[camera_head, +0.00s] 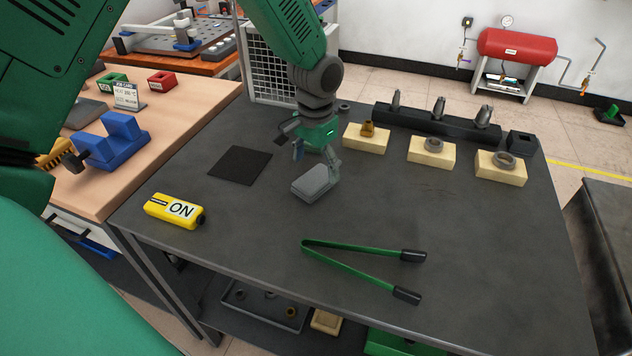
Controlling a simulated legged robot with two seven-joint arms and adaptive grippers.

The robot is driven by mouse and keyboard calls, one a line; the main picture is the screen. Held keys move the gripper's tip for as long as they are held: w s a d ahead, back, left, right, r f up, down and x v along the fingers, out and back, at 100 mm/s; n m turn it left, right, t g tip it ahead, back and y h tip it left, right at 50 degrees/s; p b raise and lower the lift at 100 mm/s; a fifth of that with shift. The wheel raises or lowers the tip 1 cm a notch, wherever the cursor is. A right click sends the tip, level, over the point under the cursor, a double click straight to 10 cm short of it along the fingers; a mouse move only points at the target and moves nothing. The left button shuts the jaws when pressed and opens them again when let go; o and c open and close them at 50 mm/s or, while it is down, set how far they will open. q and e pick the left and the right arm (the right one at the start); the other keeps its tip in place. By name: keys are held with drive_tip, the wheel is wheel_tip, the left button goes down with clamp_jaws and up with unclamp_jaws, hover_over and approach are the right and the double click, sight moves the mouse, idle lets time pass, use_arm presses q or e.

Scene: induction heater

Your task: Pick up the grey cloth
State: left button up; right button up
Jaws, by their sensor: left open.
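The grey cloth (313,187) lies on the dark table as a small, thick folded pad near the middle of the view. My left gripper (315,158) reaches down from above, at the cloth's back edge. Its fingers are apart, and one finger overlaps the cloth's back right corner in the picture. I cannot tell whether that finger touches the cloth. The cloth's far edge is partly hidden by the gripper. My right gripper is not in view.
A flat black pad (240,165) lies left of the cloth. A yellow ON device (174,211) and green tongs (350,250) lie nearer. Wooden blocks with metal parts (432,152) and a black tool rack (436,122) stand behind right. The table's right side is clear.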

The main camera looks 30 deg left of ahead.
sight(315, 177)
use_arm(q)
wheel_tip(315, 177, down, 4)
drive_tip(key=shift+f, duration=0.2)
drive_tip(key=c, duration=1.4)
drive_tip(key=shift+o, duration=0.2)
drive_tip(key=shift+r, duration=0.1)
wheel_tip(315, 177, up, 10)
